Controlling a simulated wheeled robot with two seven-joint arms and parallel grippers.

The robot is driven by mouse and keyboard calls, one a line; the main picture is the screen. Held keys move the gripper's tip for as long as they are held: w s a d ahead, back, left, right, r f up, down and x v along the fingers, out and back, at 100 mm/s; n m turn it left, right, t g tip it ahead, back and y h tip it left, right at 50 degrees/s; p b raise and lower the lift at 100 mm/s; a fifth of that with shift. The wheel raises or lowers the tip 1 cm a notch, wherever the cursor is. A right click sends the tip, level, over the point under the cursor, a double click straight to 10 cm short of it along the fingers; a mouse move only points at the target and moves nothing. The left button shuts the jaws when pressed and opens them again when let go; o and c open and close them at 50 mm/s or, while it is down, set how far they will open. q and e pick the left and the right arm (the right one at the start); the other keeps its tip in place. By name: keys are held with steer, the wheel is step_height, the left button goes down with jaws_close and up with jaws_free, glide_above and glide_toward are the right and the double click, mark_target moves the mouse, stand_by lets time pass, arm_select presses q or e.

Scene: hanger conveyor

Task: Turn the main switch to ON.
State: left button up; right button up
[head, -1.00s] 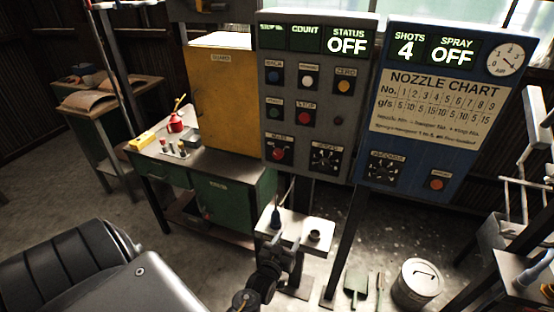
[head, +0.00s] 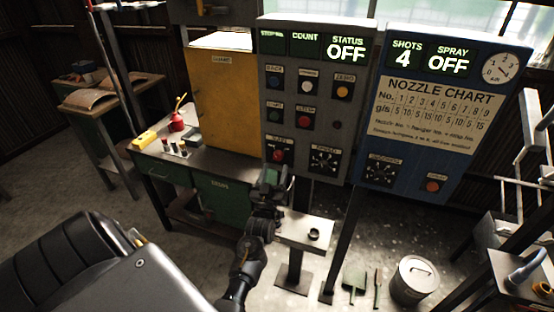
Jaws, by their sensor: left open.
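The grey control panel (head: 310,110) stands in the middle of the head view, and its status display reads OFF. The red rotary knob (head: 277,156) at its lower left looks like the main switch; its label is too small to read surely. My left gripper (head: 275,172) is open, just below and in front of this knob. It overlaps the panel's lower edge in the picture, and I cannot tell whether it touches the knob. The black dial (head: 323,161) is to the right of the knob. My right gripper is not in view.
A blue panel (head: 425,150) with a nozzle chart is on the right. A small stand (head: 306,234) is below the panel. A yellow guard (head: 226,100) and a green workbench (head: 222,198) are left. A bucket (head: 414,280) stands on the floor.

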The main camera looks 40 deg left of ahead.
mark_target(277, 158)
arm_select(q)
steer(key=shift+p+x, duration=0.45)
steer(key=shift+x, duration=1.4)
steer(key=c, duration=1)
steer(key=shift+o, duration=0.2)
